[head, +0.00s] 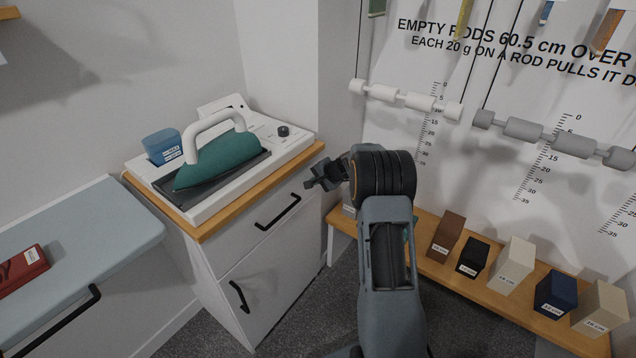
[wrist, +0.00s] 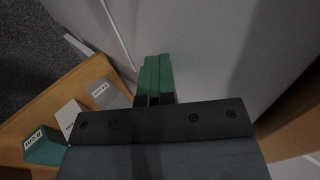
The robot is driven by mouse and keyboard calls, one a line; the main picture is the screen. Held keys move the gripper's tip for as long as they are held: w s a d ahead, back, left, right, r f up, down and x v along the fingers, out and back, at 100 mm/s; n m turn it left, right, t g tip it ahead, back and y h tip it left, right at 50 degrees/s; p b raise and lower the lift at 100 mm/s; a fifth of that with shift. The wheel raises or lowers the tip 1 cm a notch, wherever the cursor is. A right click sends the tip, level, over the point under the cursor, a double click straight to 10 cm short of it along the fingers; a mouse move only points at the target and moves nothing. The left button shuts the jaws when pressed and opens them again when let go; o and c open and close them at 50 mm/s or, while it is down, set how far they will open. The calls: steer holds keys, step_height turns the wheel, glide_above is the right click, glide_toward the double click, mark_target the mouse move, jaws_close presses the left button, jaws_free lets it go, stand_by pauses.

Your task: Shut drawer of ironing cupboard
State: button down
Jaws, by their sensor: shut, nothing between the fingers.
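The ironing cupboard (head: 262,318) is a white cabinet with a wooden top. Its drawer (head: 252,241) is the upper front, with a black bar handle (head: 278,212); a door with another black handle (head: 240,297) is below. I see no clear gap around the drawer front, but cannot tell if it is fully flush. My gripper (head: 309,184) is shut and empty, near the right end of the drawer front. In the wrist view its green fingers (wrist: 157,66) are together in front of a pale panel; contact cannot be told.
A teal iron (head: 222,160) and blue water tank (head: 162,146) stand on the cupboard top. A low wooden bench (head: 425,241) with several labelled blocks is at right. An ironing-board-like grey surface (head: 75,240) is at left. Dark carpet (head: 310,315) lies clear in front.

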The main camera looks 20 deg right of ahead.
steer(key=shift+w+a+r, duration=0.15)
steer(key=shift+a, duration=0.1)
